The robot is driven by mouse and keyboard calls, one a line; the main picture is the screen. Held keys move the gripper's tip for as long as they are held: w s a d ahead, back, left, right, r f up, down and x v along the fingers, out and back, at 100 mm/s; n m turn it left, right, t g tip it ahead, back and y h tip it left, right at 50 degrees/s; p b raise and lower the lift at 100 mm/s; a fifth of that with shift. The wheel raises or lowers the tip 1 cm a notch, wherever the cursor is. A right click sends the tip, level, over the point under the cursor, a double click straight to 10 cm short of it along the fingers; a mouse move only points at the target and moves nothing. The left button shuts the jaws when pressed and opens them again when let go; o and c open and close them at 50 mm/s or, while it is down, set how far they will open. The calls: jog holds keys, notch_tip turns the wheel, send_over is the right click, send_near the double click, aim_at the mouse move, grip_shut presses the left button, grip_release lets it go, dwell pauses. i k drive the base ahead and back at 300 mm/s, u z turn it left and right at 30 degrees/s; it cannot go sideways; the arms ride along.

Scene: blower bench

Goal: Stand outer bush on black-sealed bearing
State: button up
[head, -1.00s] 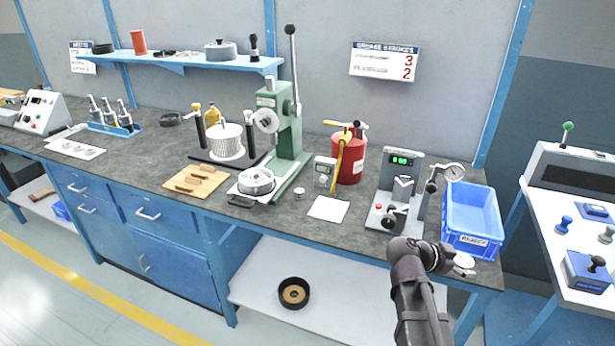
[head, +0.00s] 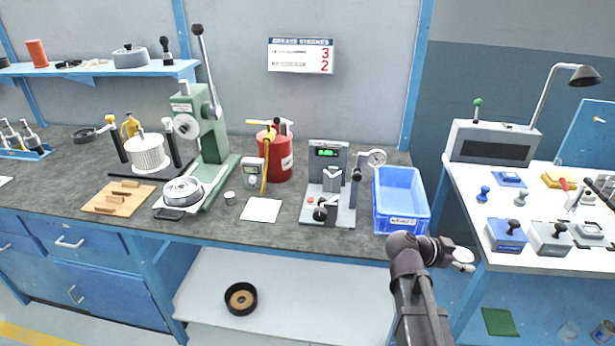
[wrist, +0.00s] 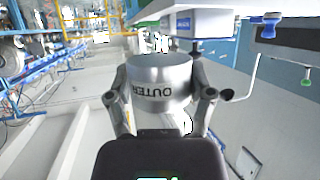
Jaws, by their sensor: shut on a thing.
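In the head view my gripper (head: 448,252) is at the front right of the bench, in front of the blue bin. The pale disc-like end of the bush (head: 463,256) shows beside it. I cannot pick out a black-sealed bearing in either view.
A green press (head: 205,140) holds a round metal part (head: 183,190). A grey gauge stand (head: 330,190) and a blue bin (head: 402,200) stand at the bench's right. A white side table (head: 480,195) with small fixtures is further right, across a gap.

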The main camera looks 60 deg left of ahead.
aim_at(182, 186)
jog(key=z, duration=0.1)
jog(key=k, duration=2.05)
jog(key=u, duration=2.3)
jog(key=i, duration=0.1)
jog(key=z, duration=0.9)
